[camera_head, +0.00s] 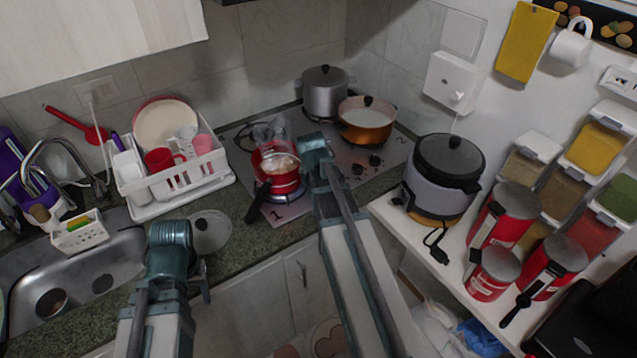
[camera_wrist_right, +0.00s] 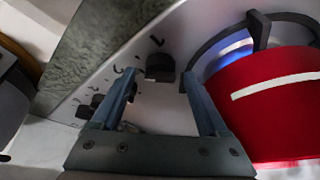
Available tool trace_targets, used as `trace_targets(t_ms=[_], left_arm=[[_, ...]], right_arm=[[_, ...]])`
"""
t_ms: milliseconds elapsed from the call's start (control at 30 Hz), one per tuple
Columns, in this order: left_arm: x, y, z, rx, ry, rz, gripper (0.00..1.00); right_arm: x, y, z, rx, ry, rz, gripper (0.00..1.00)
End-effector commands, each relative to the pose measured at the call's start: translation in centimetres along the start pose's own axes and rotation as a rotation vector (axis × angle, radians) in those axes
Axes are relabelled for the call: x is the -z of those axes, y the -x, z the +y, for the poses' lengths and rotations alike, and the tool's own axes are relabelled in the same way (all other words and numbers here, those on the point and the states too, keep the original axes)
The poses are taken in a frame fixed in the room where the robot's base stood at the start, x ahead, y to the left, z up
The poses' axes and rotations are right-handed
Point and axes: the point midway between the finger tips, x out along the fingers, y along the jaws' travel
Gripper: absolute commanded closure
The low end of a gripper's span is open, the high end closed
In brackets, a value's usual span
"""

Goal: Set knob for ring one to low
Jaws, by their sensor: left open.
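The stove (camera_head: 340,150) is a pale hob with a "1" at its front left, where a red pot (camera_head: 280,180) sits over a blue flame. In the right wrist view the red pot (camera_wrist_right: 270,100) and a lit burner (camera_wrist_right: 232,50) show at right. My right gripper (camera_wrist_right: 158,76) is open, its fingers either side of a dark knob (camera_wrist_right: 160,67); I cannot tell if they touch it. More dark knobs (camera_wrist_right: 97,101) lie to the left; two knobs (camera_head: 376,160) show in the head view. My left gripper (camera_head: 203,287) is open and empty near the sink.
An orange pot (camera_head: 367,122) and a grey pot (camera_head: 325,95) stand at the back of the stove. A rice cooker (camera_head: 440,180) stands on the white counter at right. A dish rack (camera_head: 150,185) and a sink (camera_head: 110,275) are at left. The red pot's handle points forward.

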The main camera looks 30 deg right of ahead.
Motion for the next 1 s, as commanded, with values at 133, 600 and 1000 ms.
trace_targets(t_ms=[133,600,1000], left_arm=[[0.00,0.00,0.00,0.000,0.000,0.000,0.50],[0.00,0.00,0.00,0.000,0.000,0.000,0.50],[0.00,0.00,0.00,0.000,0.000,0.000,0.50]], right_arm=[[0.01,0.00,0.02,0.001,0.002,0.001,0.22],[0.08,-0.02,0.33,0.129,0.310,0.001,0.22],[0.32,-0.12,0.47,0.281,0.673,0.001,0.22]])
